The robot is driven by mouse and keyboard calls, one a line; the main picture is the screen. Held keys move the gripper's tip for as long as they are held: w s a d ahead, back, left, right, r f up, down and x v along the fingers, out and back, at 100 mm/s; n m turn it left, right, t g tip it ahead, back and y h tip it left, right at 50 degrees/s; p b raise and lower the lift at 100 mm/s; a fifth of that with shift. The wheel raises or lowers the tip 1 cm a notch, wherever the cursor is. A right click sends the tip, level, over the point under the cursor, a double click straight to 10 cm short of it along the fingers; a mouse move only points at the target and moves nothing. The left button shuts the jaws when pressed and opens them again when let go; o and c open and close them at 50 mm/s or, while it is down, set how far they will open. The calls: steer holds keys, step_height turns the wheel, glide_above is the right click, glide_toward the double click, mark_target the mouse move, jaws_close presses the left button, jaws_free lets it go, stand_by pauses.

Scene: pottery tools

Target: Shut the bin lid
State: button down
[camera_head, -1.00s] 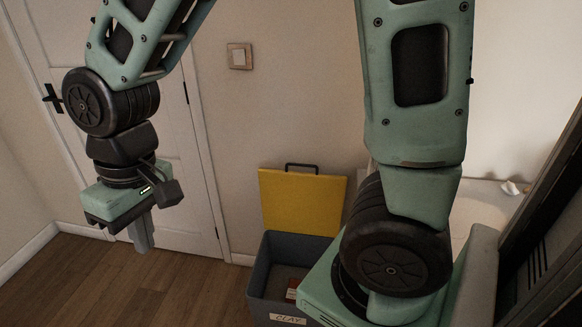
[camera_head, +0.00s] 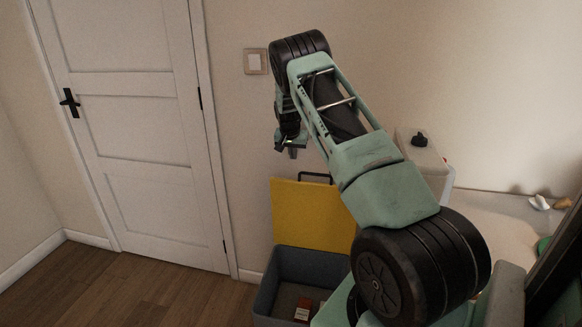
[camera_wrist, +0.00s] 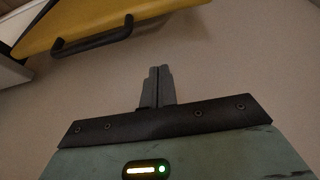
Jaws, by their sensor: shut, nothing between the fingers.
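The bin (camera_head: 272,281) is a grey open box on the floor. Its yellow lid (camera_head: 305,215) stands upright along the bin's back side, near the wall, so the bin is open. A dark handle (camera_head: 314,176) sits on the lid's top edge, partly hidden by my arm. My gripper (camera_head: 292,153) is above the lid, apart from it. In the wrist view the fingers (camera_wrist: 158,86) are shut and empty, and the yellow lid (camera_wrist: 85,18) with its dark handle (camera_wrist: 92,38) shows at upper left. My arm hides the bin's right part.
A small red item (camera_head: 302,309) lies inside the bin. A white door (camera_head: 140,140) and a wall switch (camera_head: 255,61) are behind. A pale counter (camera_head: 495,222) is at right. The wooden floor (camera_head: 170,290) left of the bin is clear.

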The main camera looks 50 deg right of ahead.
mark_target(294, 169)
steer(key=p+x, duration=0.1)
steer(key=x, duration=0.8)
steer(key=shift+w+f, duration=0.1)
steer(key=shift+f, duration=0.1)
steer(key=shift+s+a+r+p, duration=0.2)
steer(key=shift+a+p, duration=0.1)
steer(key=shift+a, duration=0.2)
steer(key=shift+s+a+r+p, duration=0.1)
steer(key=shift+s+a+p, duration=0.15)
steer(key=shift+a, duration=0.25)
steer(key=shift+s+a+f+p, duration=0.1)
steer(key=shift+s+a+p, duration=0.15)
steer(key=shift+a, duration=0.2)
steer(key=shift+s+a+f+p, duration=0.1)
steer(key=shift+s+a+f, duration=0.1)
steer(key=shift+a, duration=0.25)
